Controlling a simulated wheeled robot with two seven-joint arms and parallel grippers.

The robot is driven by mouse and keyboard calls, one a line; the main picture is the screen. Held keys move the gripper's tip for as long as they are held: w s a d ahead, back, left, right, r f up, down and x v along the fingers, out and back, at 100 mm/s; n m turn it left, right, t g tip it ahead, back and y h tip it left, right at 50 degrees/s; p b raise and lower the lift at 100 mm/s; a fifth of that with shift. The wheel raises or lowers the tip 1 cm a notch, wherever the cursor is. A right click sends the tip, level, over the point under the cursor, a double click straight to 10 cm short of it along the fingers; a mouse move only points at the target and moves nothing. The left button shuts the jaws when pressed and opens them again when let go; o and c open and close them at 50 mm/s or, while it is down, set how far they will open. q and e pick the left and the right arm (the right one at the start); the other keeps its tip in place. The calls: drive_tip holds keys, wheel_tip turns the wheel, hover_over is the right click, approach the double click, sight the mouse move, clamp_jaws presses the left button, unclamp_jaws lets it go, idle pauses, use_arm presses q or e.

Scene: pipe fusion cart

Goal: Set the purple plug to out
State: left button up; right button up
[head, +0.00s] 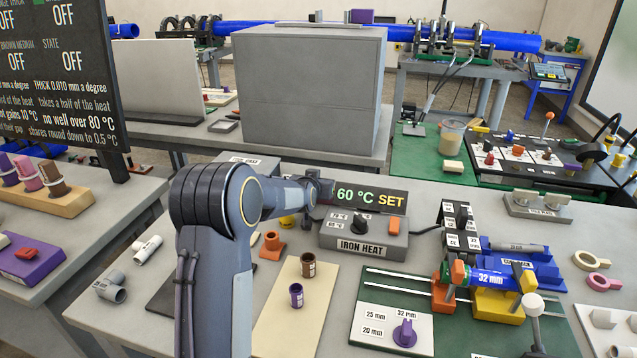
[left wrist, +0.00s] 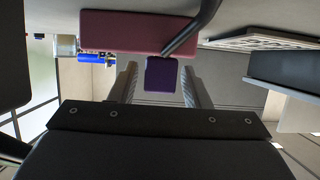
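In the left wrist view, a dark purple square plug (left wrist: 161,76) sits against the lower edge of a maroon block (left wrist: 130,32). A black cable or bar crosses the maroon block beside it. My left gripper (left wrist: 159,70) has its two grey fingers on either side of the plug, with a visible gap to each, so it is open. In the head view my left arm reaches to the dark temperature display (head: 368,196), and its fingers are hidden there. I cannot make out this plug in the head view. My right gripper is not in view.
The iron heat box (head: 364,237) stands below the display, and a large grey cabinet (head: 310,90) stands behind. A purple knob (head: 404,333) is on the green size panel. A clamp holds a blue 32 mm pipe (head: 494,278). Brown and purple fittings stand on a beige board (head: 285,325).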

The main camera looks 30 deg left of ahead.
use_arm(q)
clamp_jaws()
drive_tip(key=shift+r+p, duration=0.55)
drive_tip(key=shift+r, duration=0.85)
drive_tip(key=shift+f, duration=0.1)
unclamp_jaws()
drive_tip(key=shift+o, duration=1)
drive_tip(key=v, duration=0.8)
